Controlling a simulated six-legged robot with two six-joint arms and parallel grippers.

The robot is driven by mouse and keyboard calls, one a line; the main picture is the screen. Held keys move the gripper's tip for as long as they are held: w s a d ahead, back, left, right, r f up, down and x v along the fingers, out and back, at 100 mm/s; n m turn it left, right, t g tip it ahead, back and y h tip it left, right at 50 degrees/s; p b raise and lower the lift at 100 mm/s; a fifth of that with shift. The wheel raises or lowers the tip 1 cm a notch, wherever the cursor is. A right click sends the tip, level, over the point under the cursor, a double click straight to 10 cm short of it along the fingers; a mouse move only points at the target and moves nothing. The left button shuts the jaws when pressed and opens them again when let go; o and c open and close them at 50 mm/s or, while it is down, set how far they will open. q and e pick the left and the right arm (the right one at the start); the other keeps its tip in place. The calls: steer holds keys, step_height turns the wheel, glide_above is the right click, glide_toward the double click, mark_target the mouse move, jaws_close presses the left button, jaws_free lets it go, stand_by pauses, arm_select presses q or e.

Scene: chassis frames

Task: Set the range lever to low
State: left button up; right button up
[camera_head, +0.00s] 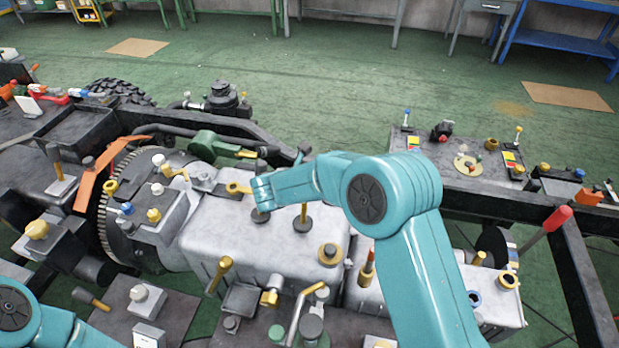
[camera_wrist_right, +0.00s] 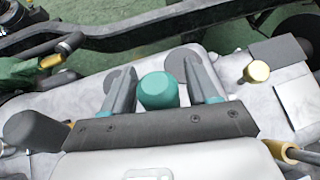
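No label marks the range lever, and I cannot tell which lever it is. A short yellow lever (camera_head: 303,212) stands on a dark round base on the pale grey housing (camera_head: 213,228). My right gripper (camera_head: 262,192) is above this housing, left of that lever. In the right wrist view its two fingers (camera_wrist_right: 163,88) are apart. A teal rounded cylinder (camera_wrist_right: 158,92) shows between them; I cannot tell whether it is a knob or part of my gripper. A red-topped lever (camera_head: 557,218) leans at the far right. Only part of my left arm shows at bottom left; its gripper is out of view.
A toothed ring (camera_head: 115,215) and several knobs crowd the left. A black frame rail (camera_wrist_right: 160,27) runs behind the housing. A panel with small coloured switches (camera_head: 455,165) stands at the right. Green floor (camera_head: 310,75) lies open behind.

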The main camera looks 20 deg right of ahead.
steer(key=shift+s+a+r, duration=0.25)
steer(key=shift+s+a, duration=0.1)
steer(key=b+v, duration=0.3)
steer(key=v, duration=1.2)
steer(key=shift+w, duration=0.1)
steer(key=shift+a, duration=0.1)
